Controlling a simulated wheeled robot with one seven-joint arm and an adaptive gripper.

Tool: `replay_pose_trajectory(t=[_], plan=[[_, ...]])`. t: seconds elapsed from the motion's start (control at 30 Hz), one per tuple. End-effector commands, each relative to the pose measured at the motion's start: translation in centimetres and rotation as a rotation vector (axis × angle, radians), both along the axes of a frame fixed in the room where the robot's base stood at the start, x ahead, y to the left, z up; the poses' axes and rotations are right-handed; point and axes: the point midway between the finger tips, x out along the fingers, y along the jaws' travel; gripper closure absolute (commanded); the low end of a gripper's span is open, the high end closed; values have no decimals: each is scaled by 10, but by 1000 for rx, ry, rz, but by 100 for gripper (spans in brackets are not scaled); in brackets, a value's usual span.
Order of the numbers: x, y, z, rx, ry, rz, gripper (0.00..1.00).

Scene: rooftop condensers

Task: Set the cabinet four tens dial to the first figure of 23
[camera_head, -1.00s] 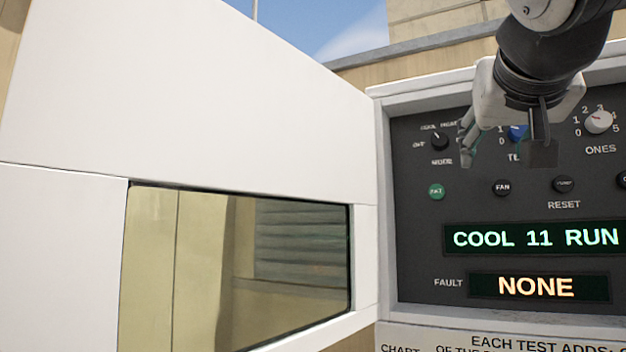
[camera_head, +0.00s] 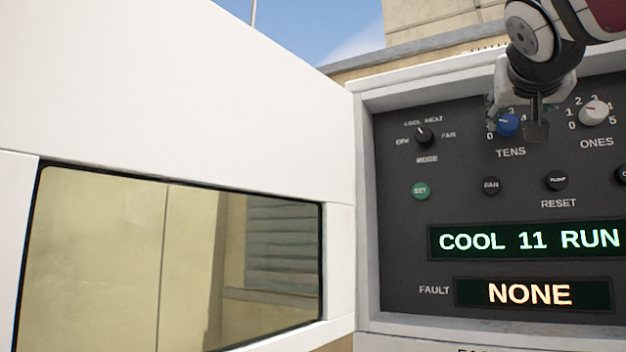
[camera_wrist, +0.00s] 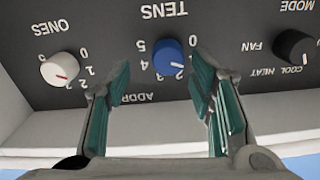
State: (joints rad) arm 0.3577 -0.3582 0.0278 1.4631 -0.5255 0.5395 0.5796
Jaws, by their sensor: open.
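The blue tens dial (camera_head: 507,125) sits on the dark control panel under my gripper, partly covered by it in the head view. In the wrist view, upside down, the tens dial (camera_wrist: 172,57) shows whole, with a white mark pointing toward the low figures; the exact figure is hard to read. The green display (camera_head: 530,241) reads COOL 11 RUN. My gripper (camera_head: 520,115) is open. In the wrist view its fingers (camera_wrist: 160,70) stand apart either side of the dial, with a visible gap and no clear contact.
The white ones dial (camera_head: 594,113) is right of the tens dial, and the black mode dial (camera_head: 423,138) is left. Buttons, including a green one (camera_head: 420,191), lie below. The fault display (camera_head: 533,293) reads NONE. A white open door (camera_head: 180,80) with a window fills the left.

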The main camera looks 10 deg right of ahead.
Motion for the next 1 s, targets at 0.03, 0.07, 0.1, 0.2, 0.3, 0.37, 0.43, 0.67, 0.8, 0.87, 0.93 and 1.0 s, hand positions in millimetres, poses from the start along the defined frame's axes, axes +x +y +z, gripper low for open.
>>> replay_pose_trajectory(t=[0.03,0.07,0.1,0.2,0.3,0.37,0.43,0.67,0.8,0.87,0.93,1.0], plan=[[6,-4,0,0,1,0,51],[9,-6,1,-1,1,0,51],[12,-9,1,0,0,0,51],[19,-13,0,-1,1,-1,51],[21,-15,1,-1,-1,0,51],[22,-15,1,-1,-1,0,51],[22,-15,1,-1,-1,0,51],[22,-15,0,-1,-1,0,71],[22,-16,0,0,-1,-2,99],[21,-17,0,0,0,-3,99],[21,-17,0,1,0,-4,99],[21,-18,0,1,0,-5,99]])
